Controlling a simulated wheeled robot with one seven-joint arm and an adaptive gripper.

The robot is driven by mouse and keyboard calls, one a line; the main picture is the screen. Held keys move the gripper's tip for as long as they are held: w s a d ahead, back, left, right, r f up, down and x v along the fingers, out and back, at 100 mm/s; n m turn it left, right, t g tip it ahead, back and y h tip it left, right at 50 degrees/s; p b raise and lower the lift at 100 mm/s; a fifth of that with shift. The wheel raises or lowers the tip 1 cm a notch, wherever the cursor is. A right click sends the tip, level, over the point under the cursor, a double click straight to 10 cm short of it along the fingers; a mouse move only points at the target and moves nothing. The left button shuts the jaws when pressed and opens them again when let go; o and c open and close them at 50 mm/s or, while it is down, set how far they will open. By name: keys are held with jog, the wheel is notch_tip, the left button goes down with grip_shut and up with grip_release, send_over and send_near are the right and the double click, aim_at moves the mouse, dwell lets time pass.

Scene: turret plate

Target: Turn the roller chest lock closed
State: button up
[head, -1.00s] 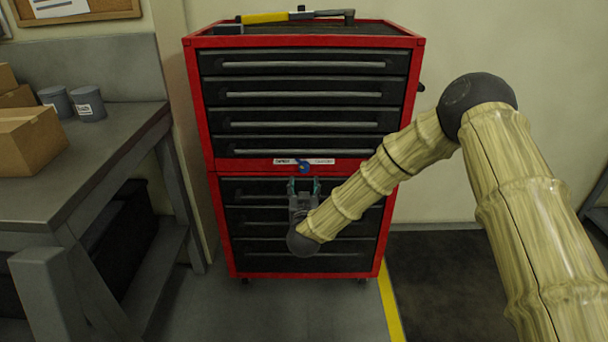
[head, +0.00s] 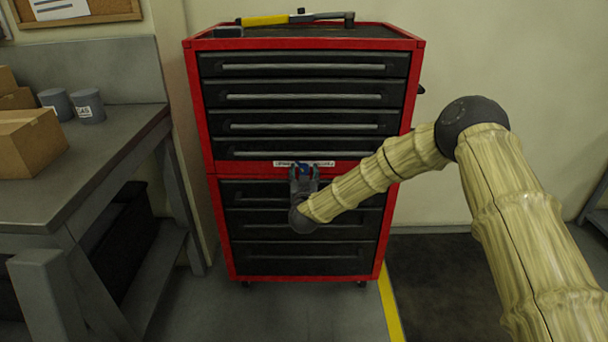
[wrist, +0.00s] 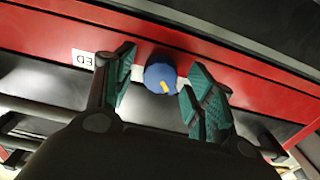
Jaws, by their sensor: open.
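The red and black roller chest (head: 413,110) stands against the wall in the head view. Its lock, a round blue knob (wrist: 160,77) with a yellow mark, sits on the red band between the upper and lower drawers in the wrist view. My gripper (wrist: 158,85) is open, with its teal-padded fingers on either side of the knob and a gap visible on each side. In the head view my gripper (head: 304,170) is in front of the red band and mostly hides the knob. The white label strip (head: 322,163) shows partly behind it; its wording is too small to read.
A yellow and black tool (head: 275,17) lies on top of the chest. A grey workbench (head: 120,120) with a cardboard box (head: 30,142) and grey cans (head: 88,104) stands to the left. The floor right of the chest is clear.

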jog(key=c, duration=1.1)
jog(key=shift+o, duration=0.2)
jog(key=shift+m, duration=0.3)
jog(key=m+b, duration=0.1)
jog(key=m, duration=0.2)
jog(key=shift+f+m, duration=0.15)
jog(key=shift+m, duration=0.15)
jog(key=m+b, duration=0.2)
jog(key=m, duration=0.2)
jog(key=shift+m, duration=0.3)
jog(key=m+b, duration=0.2)
jog(key=m, duration=0.2)
jog(key=m+b, duration=0.2)
jog(key=m, duration=0.3)
